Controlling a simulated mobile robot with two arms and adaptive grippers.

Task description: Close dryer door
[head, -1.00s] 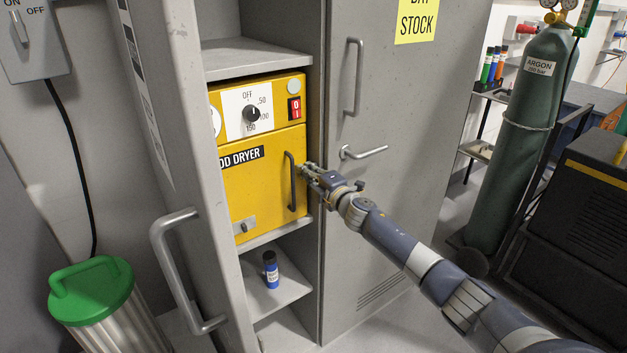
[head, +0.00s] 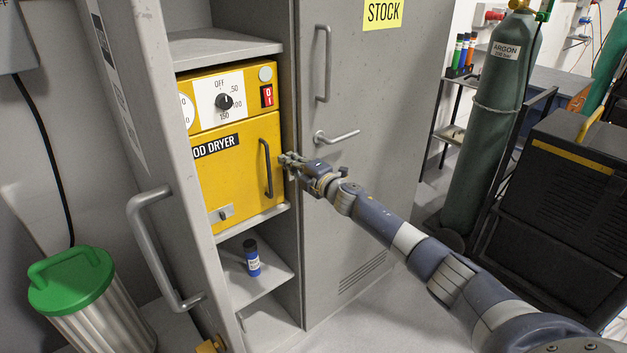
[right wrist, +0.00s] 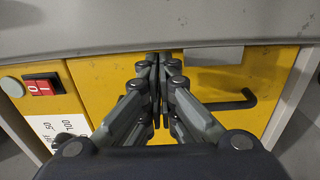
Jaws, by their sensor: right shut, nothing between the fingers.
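The yellow rod dryer (head: 185,87) sits on a shelf inside the open grey locker. Its door (head: 235,190) looks level with the dryer front in the head view; I cannot tell if a thin gap is left. The door's dark handle (head: 266,168) stands upright at its right side. My right gripper (head: 283,160) is just right of the handle, near the locker's divider, and holds nothing. In the right wrist view its fingers (right wrist: 158,62) are shut together in front of the yellow door (right wrist: 225,75), apart from the handle (right wrist: 240,101). My left gripper is not in view.
The open locker door (head: 120,110) with its large handle (head: 150,250) stands to the left. The shut right locker door (head: 385,130) has a lever (head: 337,137). A blue bottle (head: 252,260) stands on the lower shelf. A green-lidded bin (head: 70,280) is front left.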

